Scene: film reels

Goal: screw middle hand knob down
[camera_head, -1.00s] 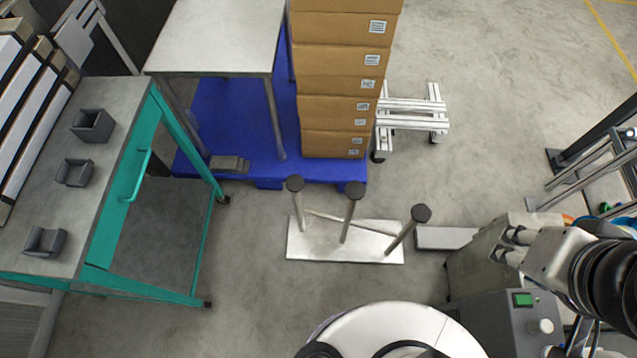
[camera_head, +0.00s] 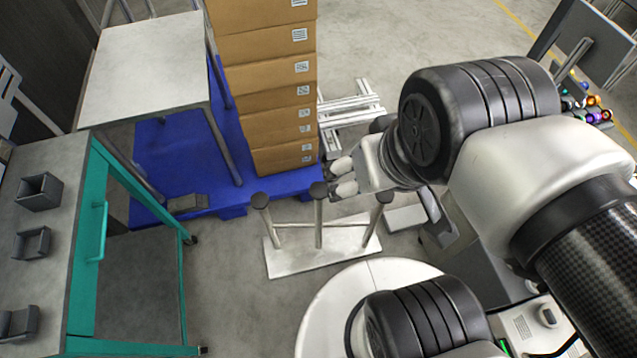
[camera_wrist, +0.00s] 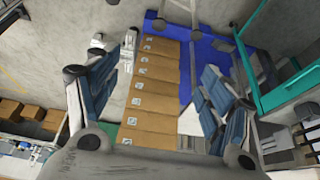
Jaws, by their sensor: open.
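I cannot make out the knobs there.
A stack of cardboard boxes (camera_head: 272,90) stands on a blue pallet (camera_head: 160,150) behind the plate. A metal table (camera_head: 145,60) stands at the back left. A teal-framed workbench (camera_head: 60,165) with small grey bins is at the left. Floor is clear between workbench and plate.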

